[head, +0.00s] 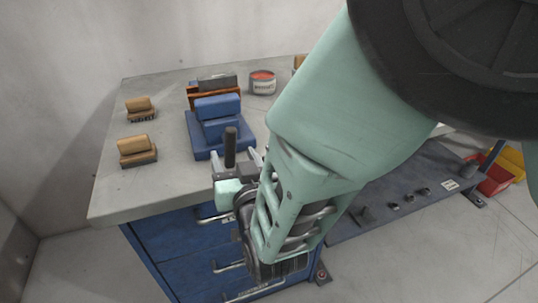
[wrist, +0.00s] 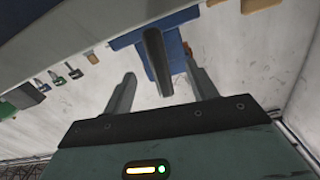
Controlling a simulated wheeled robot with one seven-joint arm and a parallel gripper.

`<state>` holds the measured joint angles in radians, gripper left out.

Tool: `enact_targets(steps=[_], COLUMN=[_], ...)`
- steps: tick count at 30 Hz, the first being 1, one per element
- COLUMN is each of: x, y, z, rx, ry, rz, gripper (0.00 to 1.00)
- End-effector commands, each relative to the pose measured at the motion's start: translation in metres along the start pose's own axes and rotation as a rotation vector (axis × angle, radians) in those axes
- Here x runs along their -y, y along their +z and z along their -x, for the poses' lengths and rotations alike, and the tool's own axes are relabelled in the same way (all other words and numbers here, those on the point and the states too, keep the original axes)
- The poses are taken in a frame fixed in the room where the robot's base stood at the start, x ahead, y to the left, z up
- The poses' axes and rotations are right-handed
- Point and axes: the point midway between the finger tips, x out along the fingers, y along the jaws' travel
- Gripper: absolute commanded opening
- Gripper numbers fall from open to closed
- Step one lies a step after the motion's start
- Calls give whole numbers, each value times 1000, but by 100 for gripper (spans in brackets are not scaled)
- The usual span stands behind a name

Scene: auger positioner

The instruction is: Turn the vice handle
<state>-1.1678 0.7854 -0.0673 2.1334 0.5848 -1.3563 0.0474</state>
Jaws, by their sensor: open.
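The blue vice (head: 217,112) stands on the grey workbench, near its front edge. Its dark, rod-like handle (head: 231,147) sticks up at the front of the vice. In the wrist view the handle (wrist: 157,62) lies between the two grey fingers of my gripper (wrist: 161,70), with a gap on each side. The blue vice body (wrist: 128,40) shows behind it. In the head view my gripper (head: 236,160) is at the bench's front edge by the handle, partly hidden by my arm. The fingers are apart and hold nothing.
Two wooden brushes (head: 138,150) lie on the bench at left. Blue drawers (head: 190,255) with handles are below the bench top. Red and yellow bins (head: 497,180) stand at far right.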

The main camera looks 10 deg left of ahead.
Motion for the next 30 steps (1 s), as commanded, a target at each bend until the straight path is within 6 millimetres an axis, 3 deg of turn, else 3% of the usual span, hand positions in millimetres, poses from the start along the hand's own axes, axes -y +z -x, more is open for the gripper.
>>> enact_targets(steps=[9, 15, 28, 29, 30], x=[1, 0, 0, 0, 0], y=[2, 2, 0, 0, 0], z=[75, 106, 118, 118, 118], rx=[2, 2, 0, 0, 1], ry=[-3, -2, -1, -1, 0], rz=[0, 0, 0, 0, 0], gripper=[58, 58, 58, 55, 44])
